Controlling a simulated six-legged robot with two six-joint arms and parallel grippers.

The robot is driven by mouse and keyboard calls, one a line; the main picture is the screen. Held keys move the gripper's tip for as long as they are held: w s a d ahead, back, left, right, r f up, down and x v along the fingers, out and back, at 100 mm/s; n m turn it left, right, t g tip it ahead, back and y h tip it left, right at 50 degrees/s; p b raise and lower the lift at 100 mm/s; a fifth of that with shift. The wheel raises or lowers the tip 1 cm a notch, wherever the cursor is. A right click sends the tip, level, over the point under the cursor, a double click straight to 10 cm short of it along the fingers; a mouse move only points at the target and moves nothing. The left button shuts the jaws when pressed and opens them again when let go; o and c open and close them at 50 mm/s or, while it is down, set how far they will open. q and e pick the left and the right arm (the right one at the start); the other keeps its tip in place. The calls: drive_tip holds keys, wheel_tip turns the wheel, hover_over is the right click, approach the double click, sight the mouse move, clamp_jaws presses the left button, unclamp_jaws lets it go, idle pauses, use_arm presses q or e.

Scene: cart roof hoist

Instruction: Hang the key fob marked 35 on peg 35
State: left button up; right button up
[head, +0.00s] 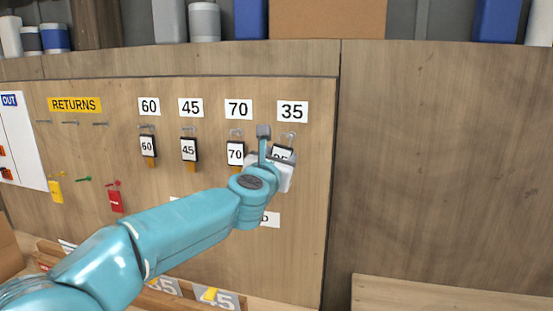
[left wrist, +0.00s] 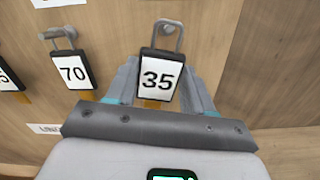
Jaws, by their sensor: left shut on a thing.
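The key fob marked 35 (left wrist: 158,78) is black with a white face and a wire loop at its top. In the left wrist view its loop reaches up to peg 35 (left wrist: 168,29) and appears to be around it. My left gripper (left wrist: 160,92) is shut on the fob, with a finger on each side. In the head view the gripper (head: 270,165) covers most of the fob, whose upper edge (head: 284,151) shows below the white 35 label (head: 292,112). My right gripper is not in view.
Fobs 60 (head: 147,147), 45 (head: 189,149) and 70 (head: 235,153) hang under their labels to the left. Fob 70 hangs close beside my gripper. The board right of peg 35 is bare.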

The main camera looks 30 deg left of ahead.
sight(283, 156)
use_arm(q)
drive_tip(key=shift+p+x, duration=0.45)
drive_tip(key=shift+x, duration=0.75)
drive_tip(key=shift+w+a+f, duration=0.2)
drive_tip(key=shift+w+f, duration=0.15)
drive_tip(key=shift+w, duration=0.35)
drive_tip(key=o, duration=1.3)
drive_tip(key=shift+c, duration=0.2)
drive_tip(key=shift+s, duration=0.1)
